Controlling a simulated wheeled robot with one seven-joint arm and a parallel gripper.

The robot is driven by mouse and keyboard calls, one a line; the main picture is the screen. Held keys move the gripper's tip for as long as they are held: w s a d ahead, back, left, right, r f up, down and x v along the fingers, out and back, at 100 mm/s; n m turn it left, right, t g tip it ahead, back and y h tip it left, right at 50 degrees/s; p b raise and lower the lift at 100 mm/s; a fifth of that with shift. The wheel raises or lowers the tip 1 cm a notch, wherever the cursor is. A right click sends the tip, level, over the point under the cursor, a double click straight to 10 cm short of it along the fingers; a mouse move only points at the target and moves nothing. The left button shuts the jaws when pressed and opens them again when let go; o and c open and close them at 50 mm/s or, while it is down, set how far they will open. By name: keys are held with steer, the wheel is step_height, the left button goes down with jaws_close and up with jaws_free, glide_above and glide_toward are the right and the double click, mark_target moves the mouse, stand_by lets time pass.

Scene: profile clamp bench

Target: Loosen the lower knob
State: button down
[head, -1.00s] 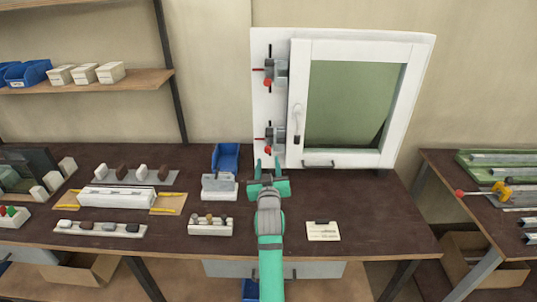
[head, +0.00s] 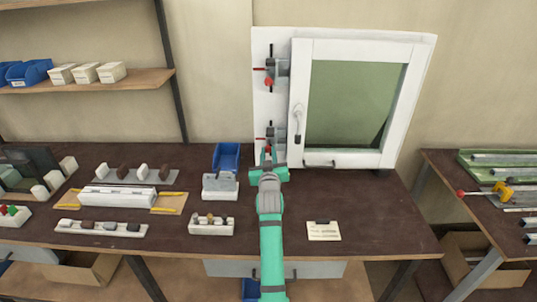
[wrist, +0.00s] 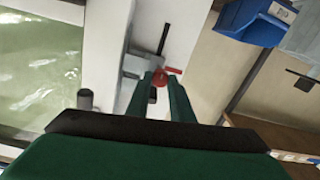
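The lower clamp (head: 279,134) is a grey block on the white panel left of the window, with a black rod and a red handle. Its red lower knob (wrist: 158,91) shows between my fingertips in the wrist view.
The white window frame (head: 297,90) with its handle (head: 298,122) is just right of the clamps. A blue bin (head: 226,156) and a grey block on a white base (head: 219,187) stand left of my arm. A card (head: 323,232) lies on the right of the bench.

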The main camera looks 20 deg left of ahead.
steer(key=shift+n, duration=0.3)
steer(key=n, duration=0.5)
steer(key=shift+n, duration=0.3)
steer(key=n, duration=0.6)
steer(key=shift+a, duration=0.1)
steer(key=n, duration=0.3)
steer(key=shift+n+h, duration=0.3)
steer(key=shift+h, duration=0.1)
steer(key=n, duration=0.4)
steer(key=shift+n, duration=0.3)
steer(key=c, duration=1.6)
jaws_free()
steer(key=shift+o, duration=0.2)
